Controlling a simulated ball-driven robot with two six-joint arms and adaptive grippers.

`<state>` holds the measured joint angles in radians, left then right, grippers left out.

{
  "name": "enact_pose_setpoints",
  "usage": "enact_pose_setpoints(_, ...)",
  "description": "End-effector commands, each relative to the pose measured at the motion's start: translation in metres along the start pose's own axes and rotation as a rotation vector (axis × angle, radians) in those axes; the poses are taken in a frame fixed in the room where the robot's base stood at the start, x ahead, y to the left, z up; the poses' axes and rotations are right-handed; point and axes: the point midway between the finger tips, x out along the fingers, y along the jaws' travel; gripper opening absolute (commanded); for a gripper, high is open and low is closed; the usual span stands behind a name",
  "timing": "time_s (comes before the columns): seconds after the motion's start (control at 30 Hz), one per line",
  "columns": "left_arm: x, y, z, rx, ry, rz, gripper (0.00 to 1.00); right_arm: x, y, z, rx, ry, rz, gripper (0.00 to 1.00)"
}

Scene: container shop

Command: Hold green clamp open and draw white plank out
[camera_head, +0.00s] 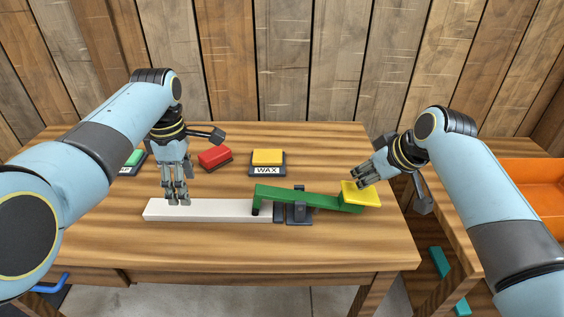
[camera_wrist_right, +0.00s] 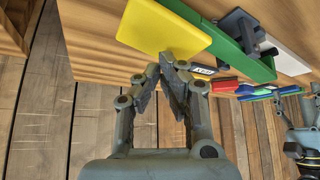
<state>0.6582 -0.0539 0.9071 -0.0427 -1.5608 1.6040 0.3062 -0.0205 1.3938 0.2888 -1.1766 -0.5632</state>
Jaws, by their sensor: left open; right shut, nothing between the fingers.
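The white plank (camera_head: 205,211) lies along the table's front, its right end at the dark block under the clamp. The green clamp (camera_head: 295,198) is a lever on a dark pivot (camera_head: 299,211). Its left end is over the plank's right part, and a yellow pad (camera_head: 361,193) is at its right end. My left gripper (camera_head: 178,201) points down with fingers apart at the plank's left half. My right gripper (camera_head: 364,184) is shut and empty at the pad's far left edge; its fingertips also show by the pad in the wrist view (camera_wrist_right: 174,64). I cannot tell whether they press it.
A red block (camera_head: 214,157) and a yellow block on a base marked WAX (camera_head: 267,161) sit behind the plank. A green block (camera_head: 134,157) is partly hidden behind my left arm. An orange bin (camera_head: 540,190) stands at the right. The table's front left is clear.

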Motion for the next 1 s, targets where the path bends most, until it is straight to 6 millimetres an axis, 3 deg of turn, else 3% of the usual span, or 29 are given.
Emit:
enact_pose_setpoints(0.37,0.0,0.0,0.0,0.0,0.0,0.0,0.65,0.002,0.001,-0.002,0.0,0.0,0.0,0.0)
enact_pose_setpoints(1.0,0.0,0.0,0.0,0.0,0.0,0.0,0.65,0.023,0.001,0.013,0.001,-0.002,-0.001,0.0)
